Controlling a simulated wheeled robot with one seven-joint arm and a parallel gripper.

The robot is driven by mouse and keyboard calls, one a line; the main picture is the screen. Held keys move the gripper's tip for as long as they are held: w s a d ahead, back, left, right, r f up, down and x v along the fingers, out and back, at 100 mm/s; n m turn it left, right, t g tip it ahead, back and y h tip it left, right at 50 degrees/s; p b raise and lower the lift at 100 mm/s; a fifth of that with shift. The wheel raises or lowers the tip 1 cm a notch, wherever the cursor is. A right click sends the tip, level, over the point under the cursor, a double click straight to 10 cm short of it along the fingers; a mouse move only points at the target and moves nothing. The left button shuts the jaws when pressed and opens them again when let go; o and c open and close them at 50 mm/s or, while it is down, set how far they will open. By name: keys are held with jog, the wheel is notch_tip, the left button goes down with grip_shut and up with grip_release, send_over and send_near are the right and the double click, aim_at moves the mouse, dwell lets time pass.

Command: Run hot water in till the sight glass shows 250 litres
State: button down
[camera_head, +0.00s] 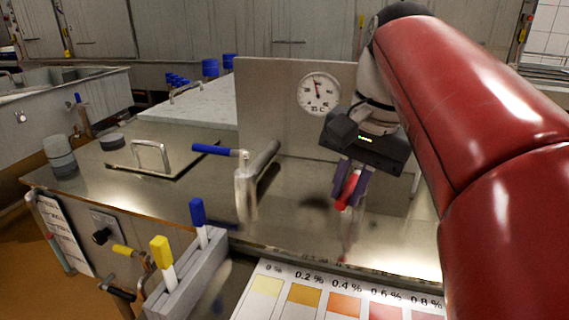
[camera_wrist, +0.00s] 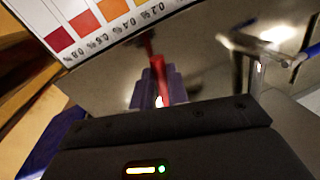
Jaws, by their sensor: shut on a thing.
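My gripper (camera_head: 348,194) is over the steel top at the right, pointing down, with its purple fingers shut on a red handle (camera_head: 346,198). The red handle also shows in the wrist view (camera_wrist: 160,72), standing between the fingers (camera_wrist: 160,92). What it is fixed to is blurred. A lever with a blue grip (camera_head: 213,149) sits on a steel pipe fitting (camera_head: 247,185) left of my gripper. A white strip with dark marks (camera_head: 66,235) is on the front at the left; I cannot tell whether it is the sight glass, and no level is readable.
A round dial (camera_head: 318,94) is on the upright steel panel behind my gripper. A colour chart (camera_head: 325,296) lies in front, beside a rack (camera_head: 190,275) with blue and yellow handled tools. A hatch with a handle (camera_head: 152,155) is at the left. The steel between fitting and gripper is clear.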

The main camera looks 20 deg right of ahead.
jog(key=shift+d, duration=0.1)
dwell(0.4)
jog(key=c, duration=1.4)
grip_release()
jog(key=shift+o, duration=0.2)
notch_tip(320, 180, up, 8)
jog(key=s+d, duration=0.1)
jog(key=shift+f+p, duration=0.15)
jog(key=shift+p, duration=0.25)
jog(key=shift+s, duration=0.1)
